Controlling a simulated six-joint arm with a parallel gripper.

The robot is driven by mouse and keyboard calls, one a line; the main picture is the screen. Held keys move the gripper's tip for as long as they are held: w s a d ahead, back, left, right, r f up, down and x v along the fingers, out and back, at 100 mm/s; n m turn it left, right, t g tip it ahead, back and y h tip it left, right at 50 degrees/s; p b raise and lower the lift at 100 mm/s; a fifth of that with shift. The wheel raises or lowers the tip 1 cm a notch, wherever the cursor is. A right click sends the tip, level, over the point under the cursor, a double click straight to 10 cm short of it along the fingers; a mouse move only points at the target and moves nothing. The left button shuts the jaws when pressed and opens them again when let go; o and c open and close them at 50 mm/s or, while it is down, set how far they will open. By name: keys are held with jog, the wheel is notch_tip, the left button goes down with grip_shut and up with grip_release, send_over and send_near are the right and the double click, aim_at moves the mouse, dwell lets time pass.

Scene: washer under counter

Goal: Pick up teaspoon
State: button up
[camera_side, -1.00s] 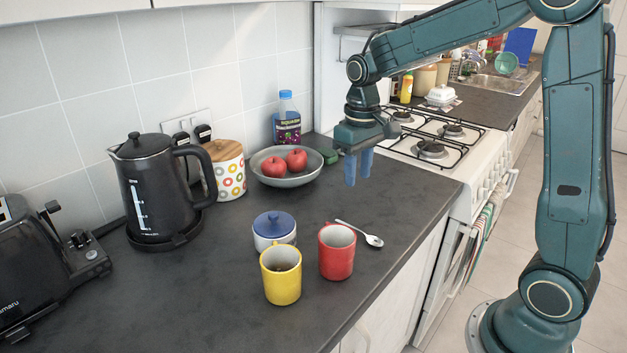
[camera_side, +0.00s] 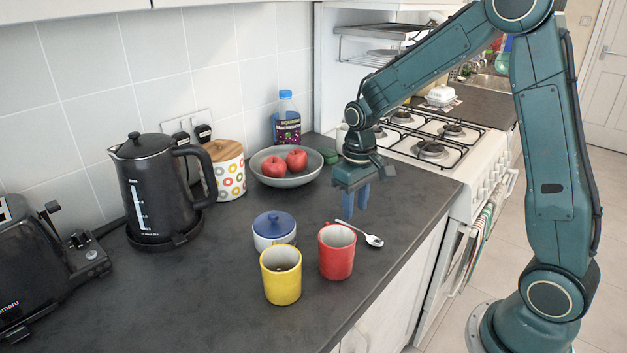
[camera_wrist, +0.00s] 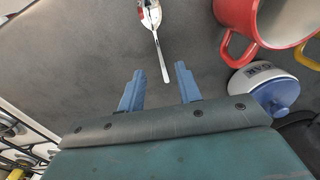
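A silver teaspoon (camera_side: 361,234) lies on the dark counter beside the red mug (camera_side: 337,251), its bowl toward the counter's front edge. In the wrist view the teaspoon (camera_wrist: 156,40) is at the top middle, its handle end pointing toward my fingers. My gripper (camera_side: 354,205) is above the counter close to the spoon's handle end. In the wrist view my gripper (camera_wrist: 157,84) has two blue fingers apart with nothing between them. Part of the spoon's bowl is cut off at the top of the wrist view.
A yellow mug (camera_side: 281,275) and a blue-lidded sugar pot (camera_side: 274,230) stand left of the red mug. A bowl of apples (camera_side: 286,179), a kettle (camera_side: 150,195) and a hob (camera_side: 430,148) are farther off. The counter's front edge is near the spoon.

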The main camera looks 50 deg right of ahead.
aim_at(353, 227)
jog(key=shift+s+a+f, duration=0.1)
jog(key=shift+f, duration=2.2)
jog(key=shift+c, duration=0.4)
grip_shut()
